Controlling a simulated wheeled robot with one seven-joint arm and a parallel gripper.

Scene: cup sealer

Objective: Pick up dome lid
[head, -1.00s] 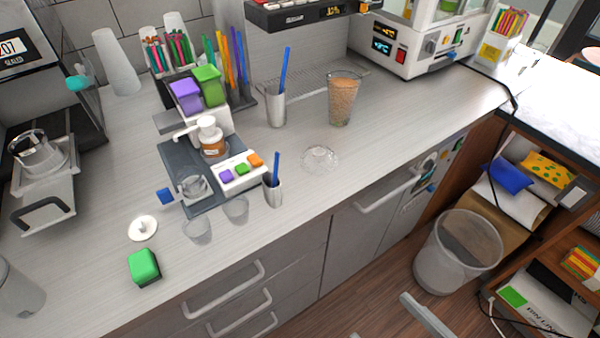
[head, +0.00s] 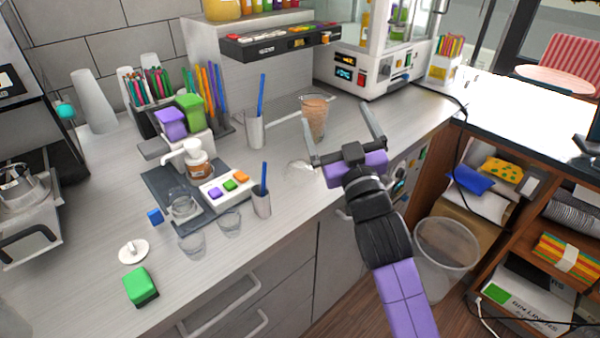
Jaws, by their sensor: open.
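The clear dome lid (head: 297,168) lies on the counter in the head view, near its front edge. Its right part is hidden behind my gripper, and the rest is faint. My gripper (head: 337,124) is open and empty, its two fingers spread wide and pointing away over the counter. It is just right of the lid, apart from it as far as I can tell. A clear cup with a brown drink (head: 315,116) stands upright behind the left finger.
Metal cups with blue straws stand behind (head: 255,130) and left (head: 262,203) of the lid. Two empty clear cups (head: 229,222) stand near the front edge. A green block (head: 140,287) sits at front left. A white machine (head: 372,75) stands at the back.

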